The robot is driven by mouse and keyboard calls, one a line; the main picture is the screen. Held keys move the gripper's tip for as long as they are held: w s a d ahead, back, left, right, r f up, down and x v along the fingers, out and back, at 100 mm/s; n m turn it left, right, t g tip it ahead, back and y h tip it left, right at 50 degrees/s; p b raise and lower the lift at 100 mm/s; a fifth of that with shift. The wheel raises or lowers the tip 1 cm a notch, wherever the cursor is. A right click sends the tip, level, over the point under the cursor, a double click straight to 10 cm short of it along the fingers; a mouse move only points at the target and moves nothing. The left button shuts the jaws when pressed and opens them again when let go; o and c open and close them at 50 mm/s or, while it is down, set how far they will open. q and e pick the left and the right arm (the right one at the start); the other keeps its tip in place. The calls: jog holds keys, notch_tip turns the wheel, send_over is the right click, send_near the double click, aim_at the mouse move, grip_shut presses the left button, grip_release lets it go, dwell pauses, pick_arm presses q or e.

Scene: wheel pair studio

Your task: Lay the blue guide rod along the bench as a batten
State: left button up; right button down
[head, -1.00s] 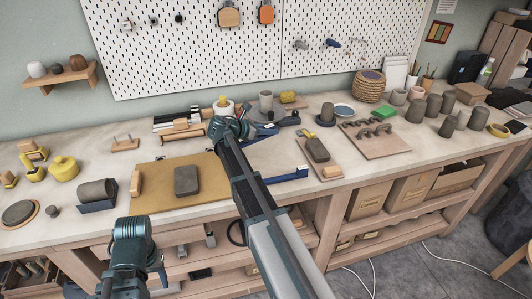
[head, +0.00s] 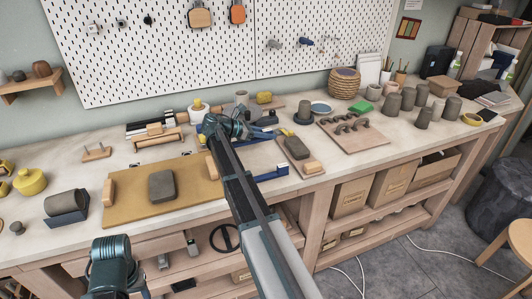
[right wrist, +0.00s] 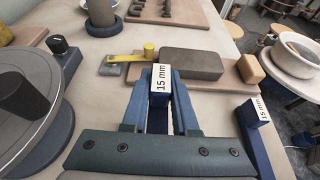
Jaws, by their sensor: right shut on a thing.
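My right gripper (head: 240,127) is over the middle of the bench. In the right wrist view it (right wrist: 160,100) is shut on a blue guide rod (right wrist: 161,77) with a white "15 mm" label, its far part hidden. A second blue rod (right wrist: 259,113), also labelled "15 mm", lies apart to the right in that view. In the head view this rod (head: 272,174) lies near the bench's front edge, partly hidden by my right arm. The bench (head: 345,163) has a pale top. My left arm's end (head: 115,262) is at lower left; its fingertips do not show.
An ochre board (head: 130,209) with a grey slab (head: 162,186) lies left of my right arm. A small board with a grey block (head: 297,147) and wooden block (head: 313,167) lies to the right. Several grey pots stand further right. A pegboard (head: 150,50) rises behind.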

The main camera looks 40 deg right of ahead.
jog(key=shift+f+b, duration=2.1)
jog(key=shift+f, duration=0.55)
pick_arm(q)
notch_tip(320, 180, down, 5)
jog(key=shift+r, duration=0.1)
pick_arm(e)
jog(key=shift+r, duration=0.2)
jog(key=shift+f, duration=0.15)
jog(key=c, duration=0.7)
grip_release()
jog(key=shift+r, duration=0.25)
jog(key=p+v, duration=0.4)
jog(key=v, duration=0.7)
jog(key=shift+a+p, duration=0.1)
jog(key=shift+p, duration=0.3)
pick_arm(q)
notch_tip(320, 180, up, 4)
jog(key=shift+r, duration=0.25)
pick_arm(e)
jog(key=shift+w+a+r, duration=0.1)
jog(key=shift+a, duration=0.3)
